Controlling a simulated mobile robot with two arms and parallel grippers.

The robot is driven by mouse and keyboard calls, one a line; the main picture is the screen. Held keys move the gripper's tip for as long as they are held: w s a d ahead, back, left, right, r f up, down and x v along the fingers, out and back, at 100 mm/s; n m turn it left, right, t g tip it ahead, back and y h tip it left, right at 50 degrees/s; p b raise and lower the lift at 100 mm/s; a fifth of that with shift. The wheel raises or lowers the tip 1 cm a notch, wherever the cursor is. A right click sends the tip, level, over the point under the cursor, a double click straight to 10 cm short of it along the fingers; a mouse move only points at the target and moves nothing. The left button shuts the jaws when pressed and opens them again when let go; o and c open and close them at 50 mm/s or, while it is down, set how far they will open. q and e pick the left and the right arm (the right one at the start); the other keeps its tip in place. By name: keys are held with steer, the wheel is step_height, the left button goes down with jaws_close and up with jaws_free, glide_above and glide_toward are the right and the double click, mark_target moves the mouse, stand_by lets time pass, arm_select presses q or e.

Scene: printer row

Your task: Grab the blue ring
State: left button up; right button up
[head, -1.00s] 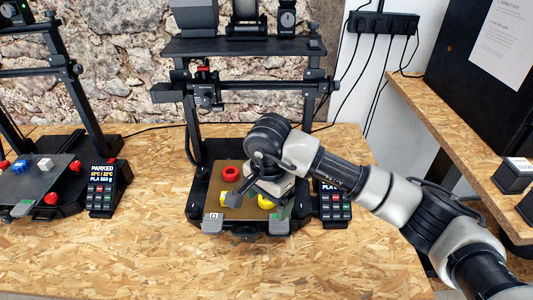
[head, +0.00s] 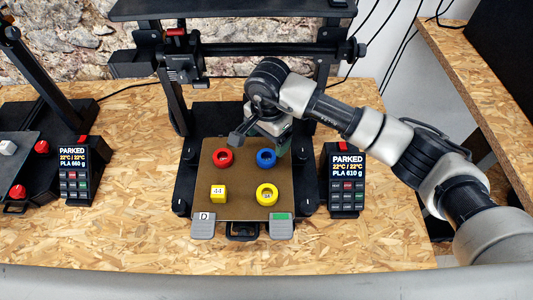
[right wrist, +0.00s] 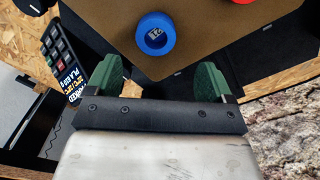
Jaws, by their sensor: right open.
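The blue ring (head: 266,158) lies on the brown print plate (head: 232,205) of the middle printer, at its back right. It also shows in the right wrist view, a blue ring (right wrist: 155,33) with a small label in its hole. My right gripper (head: 280,146) is just behind and above the ring in the head view. In the right wrist view, its two green fingers (right wrist: 157,78) are apart with nothing between them, and the ring sits beyond their tips, roughly centred. My left gripper is not in view.
A display box (head: 346,180) stands right of the printer. The printer's uprights and crossbar rise behind. The wooden table (head: 120,235) is clear in front.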

mark_target(268, 159)
steer(key=shift+s+f+p, duration=0.1)
steer(key=shift+f+p, duration=0.25)
steer(key=shift+f, duration=0.3)
steer(key=f, duration=0.1)
steer(key=s+f+p, duration=0.1)
steer(key=f, duration=0.1)
steer(key=shift+f, duration=0.25)
steer(key=shift+w+f, duration=0.15)
steer(key=shift+f, duration=0.25)
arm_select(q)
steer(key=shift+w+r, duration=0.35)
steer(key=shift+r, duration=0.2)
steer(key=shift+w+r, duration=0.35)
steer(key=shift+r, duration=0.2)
arm_select(e)
steer(key=shift+c, duration=0.2)
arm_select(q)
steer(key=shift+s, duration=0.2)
arm_select(e)
steer(key=c, duration=1)
